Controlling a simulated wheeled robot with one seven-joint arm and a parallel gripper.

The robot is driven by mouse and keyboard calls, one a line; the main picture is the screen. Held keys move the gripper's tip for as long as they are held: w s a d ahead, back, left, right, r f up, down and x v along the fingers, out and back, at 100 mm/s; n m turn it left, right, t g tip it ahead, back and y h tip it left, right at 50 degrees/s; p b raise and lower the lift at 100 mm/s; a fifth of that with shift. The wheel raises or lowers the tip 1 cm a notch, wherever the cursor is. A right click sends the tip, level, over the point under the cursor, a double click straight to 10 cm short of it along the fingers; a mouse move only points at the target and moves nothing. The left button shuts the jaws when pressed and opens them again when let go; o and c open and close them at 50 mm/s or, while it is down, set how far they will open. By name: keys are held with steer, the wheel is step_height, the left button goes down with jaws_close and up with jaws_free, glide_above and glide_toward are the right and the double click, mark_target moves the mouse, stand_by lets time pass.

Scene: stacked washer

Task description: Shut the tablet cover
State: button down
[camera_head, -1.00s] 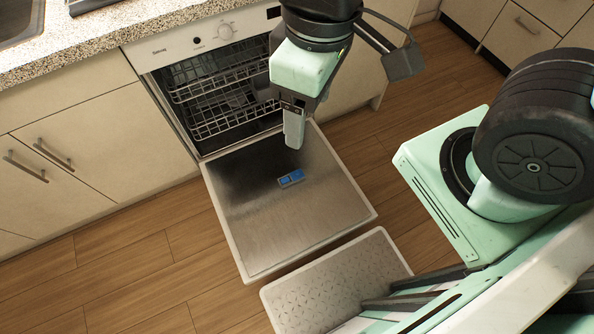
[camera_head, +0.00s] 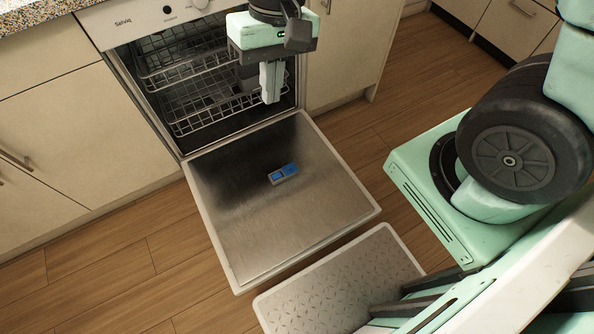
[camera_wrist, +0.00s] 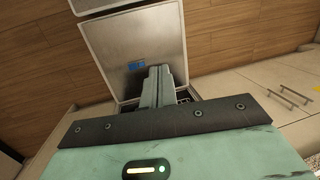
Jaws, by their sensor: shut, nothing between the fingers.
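The tablet compartment (camera_head: 284,174) is a small blue and grey unit on the steel inner face of the lowered dishwasher door (camera_head: 240,235). It also shows as a small blue patch in the wrist view (camera_wrist: 136,66). It is too small to tell how its cover stands. My gripper (camera_head: 270,98) is shut and empty, fingers pointing down. In the picture it is above the compartment, in front of the dishwasher's opening, and apart from the compartment. In the wrist view the fingertips (camera_wrist: 161,70) appear just right of the blue patch.
Wire racks (camera_head: 195,85) stand inside the open dishwasher. A pale patterned panel (camera_head: 335,285) lies in front of the door's near edge, by my base. Cabinets (camera_head: 50,130) flank the dishwasher. Wooden floor (camera_head: 110,265) is clear left of the door.

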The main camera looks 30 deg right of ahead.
steer(key=w+d+f+m+y+b, duration=0.1)
steer(key=w+d+f+m+b, duration=0.3)
steer(key=f, duration=0.4)
steer(key=w+d+f+m+b, duration=0.1)
steer(key=w+f+m+b, duration=0.15)
steer(key=f+b, duration=0.45)
steer(key=w+d+f+m+y+b, duration=0.1)
steer(key=w+d+f+m+b, duration=0.3)
steer(key=f, duration=0.6)
steer(key=m+t+b, duration=0.1)
steer(key=m+b, duration=0.7)
steer(key=b, duration=0.8)
glide_toward(294, 167)
steer(key=d+r, duration=0.3)
steer(key=d, duration=0.3)
steer(key=b+x, duration=0.3)
steer(key=x, duration=0.2)
steer(key=b+x, duration=0.3)
steer(key=x, duration=0.2)
steer(key=shift+a+r, duration=0.15)
steer(key=shift+a, duration=0.05)
steer(key=shift+a+b, duration=1)
steer(key=shift+a, duration=0.2)
steer(key=shift+a+r+b, duration=0.1)
steer(key=shift+a+b, duration=0.3)
steer(key=shift+a, duration=0.4)
steer(key=shift+r, duration=0.1)
